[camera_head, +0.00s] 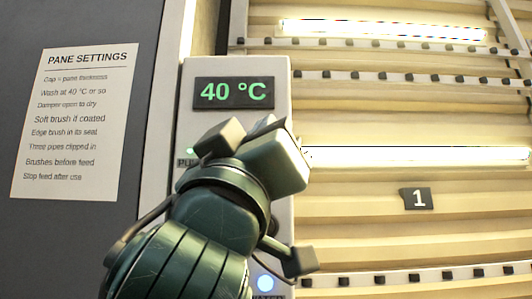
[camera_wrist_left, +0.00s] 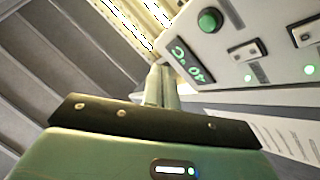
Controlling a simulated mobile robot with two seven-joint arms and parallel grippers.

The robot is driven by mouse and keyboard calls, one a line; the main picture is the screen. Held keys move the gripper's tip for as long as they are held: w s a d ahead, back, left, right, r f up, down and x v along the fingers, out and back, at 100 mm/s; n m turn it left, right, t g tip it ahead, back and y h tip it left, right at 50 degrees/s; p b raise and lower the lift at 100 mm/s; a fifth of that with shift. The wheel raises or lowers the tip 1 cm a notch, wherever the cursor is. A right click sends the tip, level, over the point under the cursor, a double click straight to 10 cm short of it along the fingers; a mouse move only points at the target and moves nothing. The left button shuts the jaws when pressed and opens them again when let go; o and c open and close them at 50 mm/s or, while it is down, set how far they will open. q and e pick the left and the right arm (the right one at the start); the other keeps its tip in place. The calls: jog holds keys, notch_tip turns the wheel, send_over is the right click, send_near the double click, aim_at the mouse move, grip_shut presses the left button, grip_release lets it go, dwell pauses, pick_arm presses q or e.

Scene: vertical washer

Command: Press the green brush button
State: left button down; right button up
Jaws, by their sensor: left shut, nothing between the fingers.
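The pale control panel (camera_head: 278,75) stands upright with a green "40 °C" display (camera_head: 233,93). My left gripper (camera_head: 264,128) is in front of the panel just below the display, and my left arm covers most of the panel's lower part. In the left wrist view, a round green button (camera_wrist_left: 209,20) sticks out of the panel, with no label that I can read. The shut, empty fingers of my left gripper (camera_wrist_left: 162,84) point towards the panel's edge beside the display (camera_wrist_left: 192,62). They look apart from the green button. The button is hidden in the head view. My right gripper is not in view.
Switches (camera_wrist_left: 247,50) with small green lights sit on the panel. A blue light (camera_head: 265,283) shows low on it. A "PANE SETTINGS" sheet (camera_head: 75,125) hangs on the dark wall at left. Slatted racks with rollers (camera_head: 410,78) and a "1" plate (camera_head: 415,199) fill the right.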

pick_arm(q)
jog(key=w+p, duration=0.1)
jog(key=w, duration=0.7)
jog(key=shift+w, duration=0.3)
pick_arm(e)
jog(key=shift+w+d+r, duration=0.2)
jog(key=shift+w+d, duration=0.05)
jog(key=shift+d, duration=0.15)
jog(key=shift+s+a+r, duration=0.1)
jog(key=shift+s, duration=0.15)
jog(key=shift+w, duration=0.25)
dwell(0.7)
pick_arm(q)
jog(key=shift+w, duration=0.1)
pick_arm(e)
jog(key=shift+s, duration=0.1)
pick_arm(q)
jog(key=shift+w, duration=0.3)
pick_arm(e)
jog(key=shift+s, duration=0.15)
